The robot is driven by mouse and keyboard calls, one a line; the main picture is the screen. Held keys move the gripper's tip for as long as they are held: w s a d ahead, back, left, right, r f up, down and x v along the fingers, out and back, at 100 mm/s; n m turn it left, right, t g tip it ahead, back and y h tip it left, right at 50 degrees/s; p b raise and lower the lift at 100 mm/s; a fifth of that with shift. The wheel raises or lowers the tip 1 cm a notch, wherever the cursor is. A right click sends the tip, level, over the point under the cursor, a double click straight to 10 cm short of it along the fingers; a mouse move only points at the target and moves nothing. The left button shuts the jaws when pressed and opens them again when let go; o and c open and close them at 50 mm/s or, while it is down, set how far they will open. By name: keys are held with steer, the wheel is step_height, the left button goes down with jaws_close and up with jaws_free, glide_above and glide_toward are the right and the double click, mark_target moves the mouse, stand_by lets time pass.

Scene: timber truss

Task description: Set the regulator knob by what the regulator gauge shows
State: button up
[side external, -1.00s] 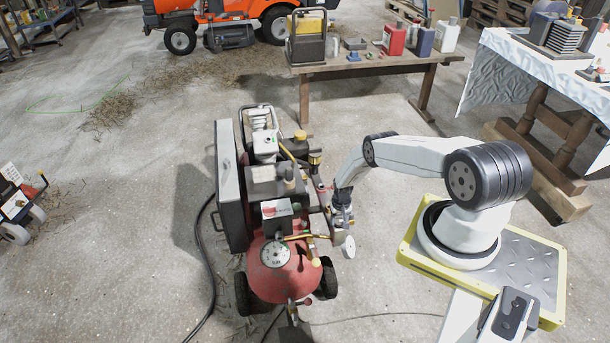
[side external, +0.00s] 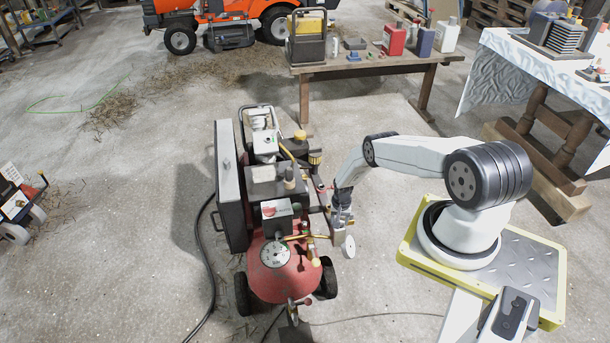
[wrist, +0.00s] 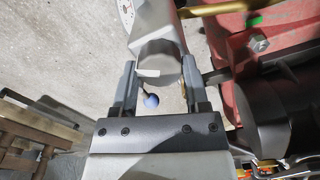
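The compressor's red tank (side external: 290,275) stands mid-floor in the side view. The small white regulator gauge (side external: 348,246) sits at its right, on edge to that camera; its reading cannot be made out. Part of a white dial (wrist: 126,12) shows at the top of the wrist view. My gripper (side external: 341,214) is at the regulator beside the tank. In the wrist view my gripper's two fingers (wrist: 157,80) lie on either side of a grey rounded part with a white mark, apparently the regulator knob (wrist: 157,62). I cannot tell whether they press on it.
A larger gauge (side external: 275,254) sits on the tank's front. A brass pipe (wrist: 215,9) and a black cylindrical part (wrist: 262,110) are close right of my fingers. A wooden bench (side external: 375,66) stands behind. A black hose (side external: 198,225) lies left of the compressor.

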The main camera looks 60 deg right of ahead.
steer(key=o, duration=0.4)
steer(key=shift+r, duration=0.2)
steer(key=shift+r, duration=3.7)
